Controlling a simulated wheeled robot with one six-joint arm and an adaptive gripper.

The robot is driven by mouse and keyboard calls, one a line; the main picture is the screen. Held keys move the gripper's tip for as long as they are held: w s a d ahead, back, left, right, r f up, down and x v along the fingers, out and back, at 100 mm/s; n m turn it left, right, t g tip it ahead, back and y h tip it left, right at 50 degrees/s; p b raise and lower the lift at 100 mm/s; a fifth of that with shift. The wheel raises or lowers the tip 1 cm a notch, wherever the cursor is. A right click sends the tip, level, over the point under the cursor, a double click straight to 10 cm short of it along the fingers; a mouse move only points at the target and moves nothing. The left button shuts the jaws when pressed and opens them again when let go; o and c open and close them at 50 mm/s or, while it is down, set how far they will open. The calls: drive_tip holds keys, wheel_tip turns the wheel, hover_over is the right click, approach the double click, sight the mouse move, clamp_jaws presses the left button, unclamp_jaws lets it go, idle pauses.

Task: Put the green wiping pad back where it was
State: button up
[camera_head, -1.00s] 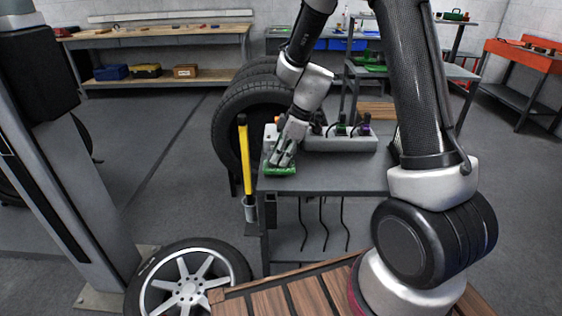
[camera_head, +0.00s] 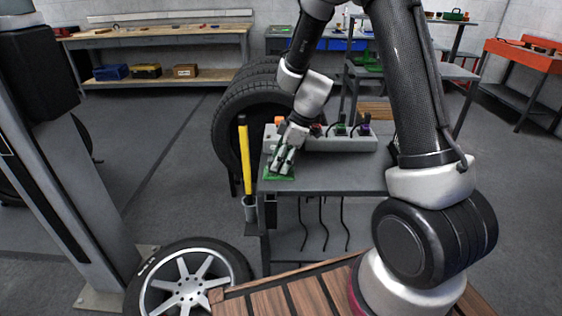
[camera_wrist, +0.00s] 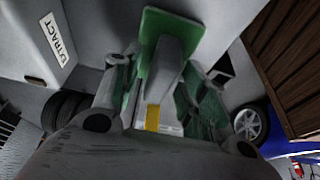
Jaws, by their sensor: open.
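The green wiping pad (camera_head: 279,177) lies at the front left corner of the grey cart top (camera_head: 335,178). In the wrist view the pad (camera_wrist: 149,58) is a flat green plate with a grey grip block (camera_wrist: 174,58) on it. My gripper (camera_head: 282,168) points down over the pad, its fingers hiding part of it. In the wrist view my gripper (camera_wrist: 163,92) is open, with one finger on either side of the grip block. Whether the fingers touch the block cannot be told.
A grey holder (camera_head: 340,143) with several coloured-handled tools stands along the cart's back. A yellow-handled tool (camera_head: 244,160) hangs upright at the cart's left side. Tyres (camera_head: 240,118) stand behind it. The cart top right of the pad is clear.

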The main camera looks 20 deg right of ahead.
drive_tip(key=v, duration=1.1)
drive_tip(key=s+d+r+m+t+h, duration=0.1)
drive_tip(key=s+d+r+m, duration=0.15)
drive_tip(key=s+r, duration=0.3)
drive_tip(key=s+d+r+m+h, duration=0.1)
drive_tip(key=s+d+r+m, duration=0.1)
drive_tip(key=s+r+m, duration=0.3)
drive_tip(key=s+d+r+m+t+h, duration=0.1)
drive_tip(key=s+d+m, duration=0.2)
drive_tip(key=s, duration=0.4)
drive_tip(key=s+d+r+m+t+h, duration=0.1)
drive_tip(key=s+d+r+m, duration=0.1)
drive_tip(key=s, duration=0.6)
drive_tip(key=shift+d+r+m, duration=0.25)
drive_tip(key=shift+d+m, duration=0.35)
drive_tip(key=shift+m, duration=0.35)
drive_tip(key=shift+w, duration=0.1)
